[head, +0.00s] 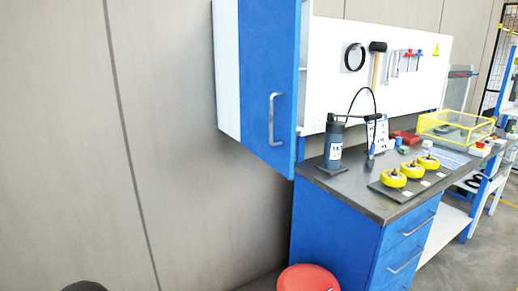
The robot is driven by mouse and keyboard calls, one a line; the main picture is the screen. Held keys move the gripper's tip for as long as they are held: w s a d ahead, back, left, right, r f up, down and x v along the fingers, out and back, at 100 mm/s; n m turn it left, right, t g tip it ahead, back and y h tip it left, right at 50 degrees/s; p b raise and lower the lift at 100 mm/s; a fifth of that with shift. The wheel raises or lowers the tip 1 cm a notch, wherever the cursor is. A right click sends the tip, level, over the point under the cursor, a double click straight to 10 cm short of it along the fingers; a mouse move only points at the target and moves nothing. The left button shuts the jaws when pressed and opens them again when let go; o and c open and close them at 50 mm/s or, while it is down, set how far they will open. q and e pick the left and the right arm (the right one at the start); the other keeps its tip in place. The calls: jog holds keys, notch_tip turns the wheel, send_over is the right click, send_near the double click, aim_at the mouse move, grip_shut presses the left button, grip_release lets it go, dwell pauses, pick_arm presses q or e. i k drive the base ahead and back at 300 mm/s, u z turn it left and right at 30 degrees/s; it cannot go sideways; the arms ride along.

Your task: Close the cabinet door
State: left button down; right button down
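The blue cabinet door (262,75) is at the upper middle of the head view. A grey bar handle (274,118) is on its front, near the lower right. The door looks partly open: past its right edge I see a strip of the white cabinet inside (303,75) with shelf edges. A white side panel (226,70) shows left of the door. The top of the cabinet is cut off by the frame. Neither of my grippers is in view.
A grey-topped workbench (340,190) with blue drawers (405,245) stands below and right. On it are a dark cylinder (333,145), yellow wheels (411,168) and a yellow-framed box (455,125). A red stool (307,279) stands in front. The left wall side is clear.

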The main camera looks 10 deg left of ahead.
aim_at(270, 31)
jog(key=u, duration=0.1)
jog(key=i, duration=0.9)
jog(key=z, duration=0.05)
